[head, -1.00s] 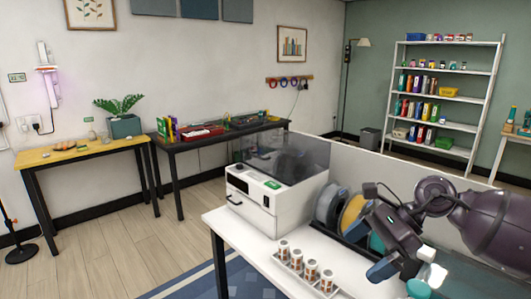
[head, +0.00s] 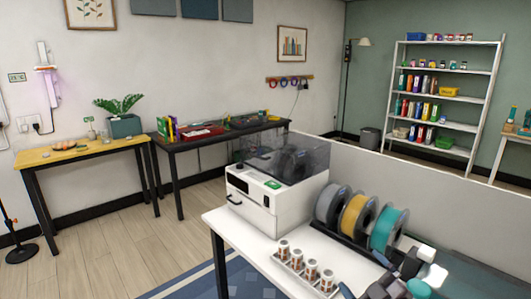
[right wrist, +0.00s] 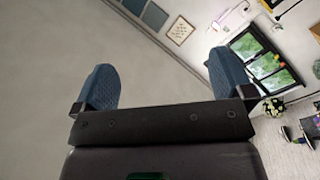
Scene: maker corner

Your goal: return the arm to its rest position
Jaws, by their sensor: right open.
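My right gripper (head: 364,276) is at the bottom edge of the head view, in front of the white table, with only part of it in the picture. In the right wrist view its two blue-padded fingers (right wrist: 160,82) are wide apart with nothing between them. My left gripper is not in view.
The white table (head: 220,219) carries a boxy white machine (head: 250,201), a rack with grey, yellow (head: 351,215) and teal (head: 387,230) spools, and a tray of small jars (head: 297,262). A low grey partition (head: 420,200) stands behind. Open floor lies to the left.

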